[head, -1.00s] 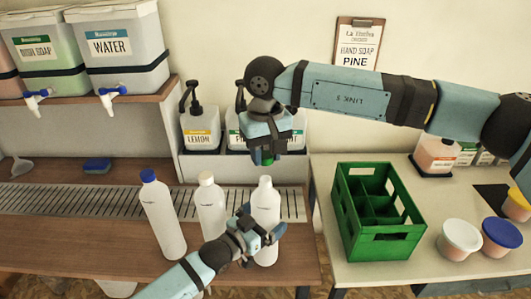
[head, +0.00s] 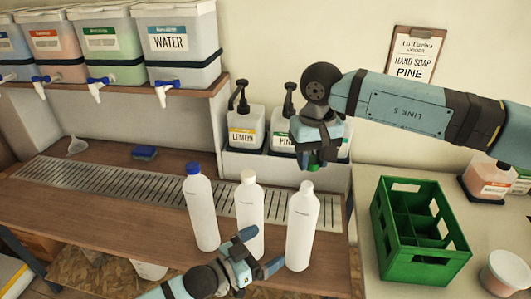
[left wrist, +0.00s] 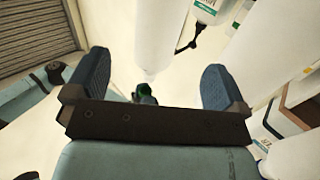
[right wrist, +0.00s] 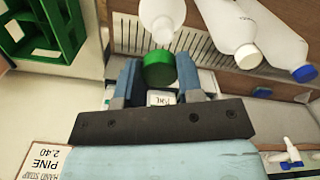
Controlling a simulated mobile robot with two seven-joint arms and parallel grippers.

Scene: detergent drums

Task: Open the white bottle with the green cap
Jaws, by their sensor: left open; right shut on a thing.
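The white bottle without a green cap on it (head: 300,230) stands upright at the right of three on the wooden counter, its pale neck bare. The green cap (right wrist: 160,70) is between the fingers of my right gripper (right wrist: 155,85), apart from the bottle and above it in the head view (head: 314,160). My left gripper (head: 262,252) is open and empty, low and to the left of that bottle.
A blue-capped bottle (head: 201,215) and a white-capped bottle (head: 249,205) stand to the left, the latter close behind my left gripper. A green crate (head: 415,272) stands on the right table. Pump dispensers (head: 245,130) stand behind. The counter's left part is mostly clear.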

